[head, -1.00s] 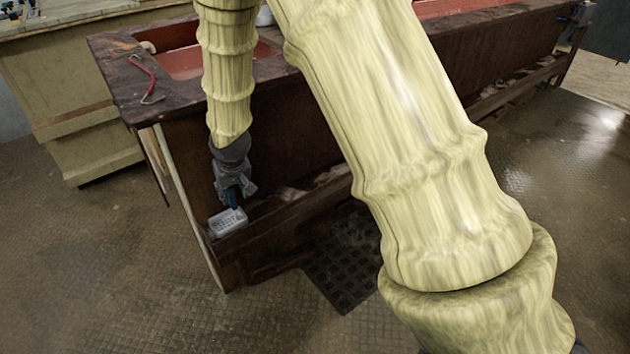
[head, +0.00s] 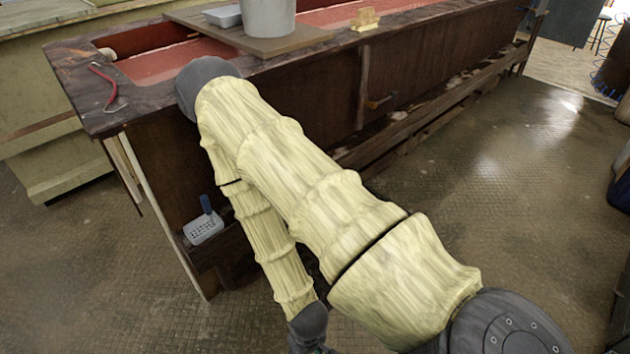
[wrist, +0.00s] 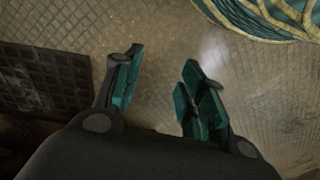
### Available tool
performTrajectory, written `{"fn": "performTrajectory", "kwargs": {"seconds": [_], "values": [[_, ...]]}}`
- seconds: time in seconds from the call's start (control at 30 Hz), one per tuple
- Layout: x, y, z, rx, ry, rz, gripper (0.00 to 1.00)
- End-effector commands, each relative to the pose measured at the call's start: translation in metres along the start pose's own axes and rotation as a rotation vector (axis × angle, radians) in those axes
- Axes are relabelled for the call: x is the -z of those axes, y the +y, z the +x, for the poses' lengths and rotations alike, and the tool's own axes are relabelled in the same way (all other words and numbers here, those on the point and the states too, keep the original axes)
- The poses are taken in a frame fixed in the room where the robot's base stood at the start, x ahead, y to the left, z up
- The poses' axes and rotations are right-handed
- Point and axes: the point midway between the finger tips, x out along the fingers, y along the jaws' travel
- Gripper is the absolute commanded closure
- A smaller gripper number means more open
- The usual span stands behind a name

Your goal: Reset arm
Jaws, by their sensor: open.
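My gripper (wrist: 158,92) shows in the wrist view with its two teal-padded fingers apart and nothing between them. Bare patterned floor (wrist: 160,60) lies beyond the fingertips. In the head view my arm is folded, with its lower end at the bottom middle of the picture; the fingers are cut off or hidden there. A light grey perforated holder (head: 203,228) with a blue object (head: 206,204) standing in it sits on the low ledge at the near end of the workbench (head: 150,150), apart from my arm.
On the bench top are a red hooked tool (head: 101,82), a grey bucket (head: 268,16) on a board, and a yellowish block (head: 365,19). A dark floor grate (wrist: 42,80) and a green-and-gold patterned thing (wrist: 270,15) show in the wrist view.

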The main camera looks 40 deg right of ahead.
Motion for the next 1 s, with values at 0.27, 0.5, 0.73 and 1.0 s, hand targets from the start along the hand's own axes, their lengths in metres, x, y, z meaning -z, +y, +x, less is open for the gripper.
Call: {"fn": "performTrajectory", "kwargs": {"seconds": [0.27, 0.5, 0.73, 1.0], "values": [[-0.03, 0.006, 0.003, -0.019, -0.022, -0.011, 0.59], [-0.03, 0.006, 0.002, -0.018, -0.022, -0.01, 0.59], [-0.029, 0.005, -0.017, -0.018, -0.022, -0.01, 0.59], [-0.028, 0.004, -0.071, -0.018, -0.022, -0.01, 0.59]]}}
